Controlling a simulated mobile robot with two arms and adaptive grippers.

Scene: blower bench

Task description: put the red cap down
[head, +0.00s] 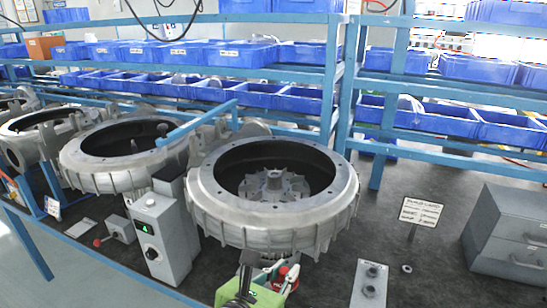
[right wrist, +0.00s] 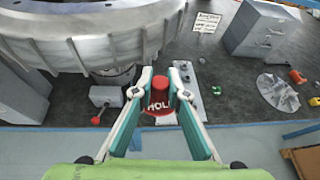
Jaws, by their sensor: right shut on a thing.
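The red cap (right wrist: 160,93) with white lettering, of which "HOL" reads, is between the two fingertips of my right gripper (right wrist: 160,82) in the right wrist view. The pale and teal fingers press on it from both sides, and it appears to be above the bench top. In the head view my right gripper is at the bottom edge, in front of the large round blower housing (head: 330,207), with a red patch showing beside it. Its lower part is cut off by the frame. My left gripper is not in view.
A pale plate with two dark knobs (head: 370,284) lies to the right of my right gripper. A small sign (head: 420,212) and a grey drawer cabinet (head: 509,236) stand further right. A grey control box (head: 163,240) stands left. Dark bench surface (head: 385,225) is clear before the sign.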

